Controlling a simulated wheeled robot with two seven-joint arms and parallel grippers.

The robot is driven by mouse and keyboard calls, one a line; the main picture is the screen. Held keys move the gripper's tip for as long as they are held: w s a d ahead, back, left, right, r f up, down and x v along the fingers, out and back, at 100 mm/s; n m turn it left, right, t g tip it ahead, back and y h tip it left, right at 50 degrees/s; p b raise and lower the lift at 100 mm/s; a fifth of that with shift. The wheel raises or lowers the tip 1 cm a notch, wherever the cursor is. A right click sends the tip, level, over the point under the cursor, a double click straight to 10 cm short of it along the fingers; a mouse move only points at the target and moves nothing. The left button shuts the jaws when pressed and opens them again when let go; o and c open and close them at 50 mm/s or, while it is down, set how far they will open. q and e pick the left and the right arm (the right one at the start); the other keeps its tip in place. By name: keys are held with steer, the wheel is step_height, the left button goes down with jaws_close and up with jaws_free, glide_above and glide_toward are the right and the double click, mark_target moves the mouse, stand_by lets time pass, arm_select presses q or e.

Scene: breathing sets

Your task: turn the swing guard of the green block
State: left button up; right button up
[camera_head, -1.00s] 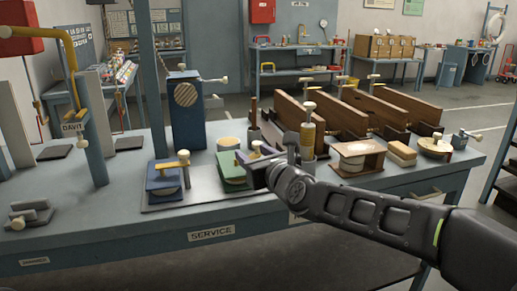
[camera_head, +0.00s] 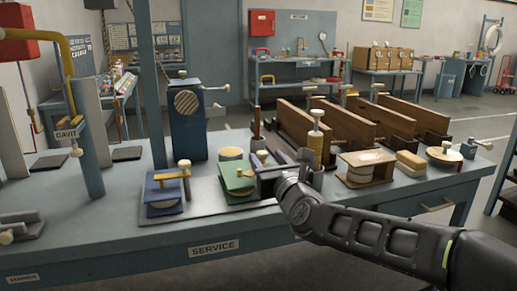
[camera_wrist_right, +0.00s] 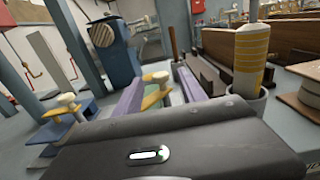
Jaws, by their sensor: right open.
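The green block (camera_head: 233,175) stands on a dark tray in the middle of the bench. Its brass-coloured swing guard with a pale knob (camera_head: 240,173) is at its right side. In the right wrist view the guard (camera_wrist_right: 154,99) and its knob (camera_wrist_right: 160,77) show between the two purple finger pads. My right gripper (camera_head: 258,165) is at the right edge of the green block, with fingers apart. In the wrist view the gripper (camera_wrist_right: 160,92) has the guard between its pads, with no clear contact. The gripper body hides part of the block. My left gripper is out of view.
A blue block (camera_head: 163,197) with its own guard stands left of the green block. A yellow-banded cylinder (camera_head: 315,150) stands close right of my gripper. A tall blue housing (camera_head: 187,125) and wooden partitions (camera_head: 305,125) stand behind.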

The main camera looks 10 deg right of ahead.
steer(key=w+p, duration=0.1)
steer(key=w, duration=0.6)
steer(key=shift+w+a, duration=0.25)
steer(key=shift+w, duration=0.05)
jaws_close()
stand_by(1.1)
